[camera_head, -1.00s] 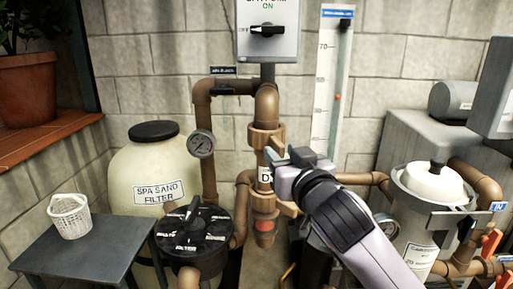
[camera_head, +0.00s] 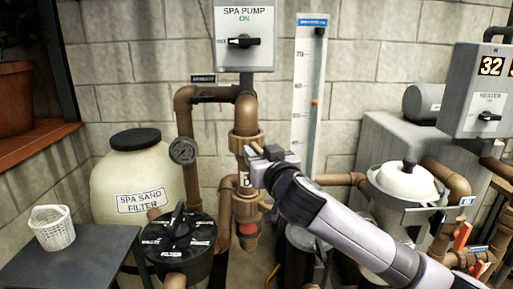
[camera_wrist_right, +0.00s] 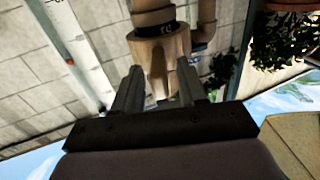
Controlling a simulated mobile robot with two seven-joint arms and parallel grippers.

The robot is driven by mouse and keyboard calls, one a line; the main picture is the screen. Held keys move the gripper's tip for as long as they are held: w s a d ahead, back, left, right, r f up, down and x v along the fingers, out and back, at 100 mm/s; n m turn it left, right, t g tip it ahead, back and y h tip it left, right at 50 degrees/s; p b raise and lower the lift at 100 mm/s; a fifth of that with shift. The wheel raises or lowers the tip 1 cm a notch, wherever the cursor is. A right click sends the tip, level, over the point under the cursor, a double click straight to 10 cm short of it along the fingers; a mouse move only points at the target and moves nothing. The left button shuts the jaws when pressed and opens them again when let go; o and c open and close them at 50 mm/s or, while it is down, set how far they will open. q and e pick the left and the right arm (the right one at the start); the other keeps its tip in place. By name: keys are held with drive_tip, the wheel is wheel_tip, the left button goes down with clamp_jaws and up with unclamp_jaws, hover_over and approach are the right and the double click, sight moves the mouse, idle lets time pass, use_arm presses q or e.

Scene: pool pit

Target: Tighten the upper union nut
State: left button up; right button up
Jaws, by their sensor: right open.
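The upper union nut (camera_head: 246,143) is a brown ring on the vertical brown pipe below the spa pump switch. A lower brown nut (camera_head: 246,205) sits beneath a white-labelled section of the same pipe, with a red band below it. My right gripper (camera_head: 256,160) comes in from the right at the pipe, just below the upper nut, and hides part of the labelled section. In the right wrist view its two fingers (camera_wrist_right: 158,92) are apart, with a brown fitting (camera_wrist_right: 158,48) ahead and between them; contact cannot be told. My left gripper is not in view.
A pressure gauge (camera_head: 183,150) and black-topped valve (camera_head: 179,240) stand left of the pipe. A tall white scale (camera_head: 308,90) stands behind right. A sand filter (camera_head: 140,180), a table (camera_head: 70,260) with a white basket (camera_head: 51,228), and a white-lidded canister (camera_head: 408,182) flank the area.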

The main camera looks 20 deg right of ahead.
drive_tip(key=shift+w, duration=0.8)
clamp_jaws()
drive_tip(key=shift+f, duration=0.1)
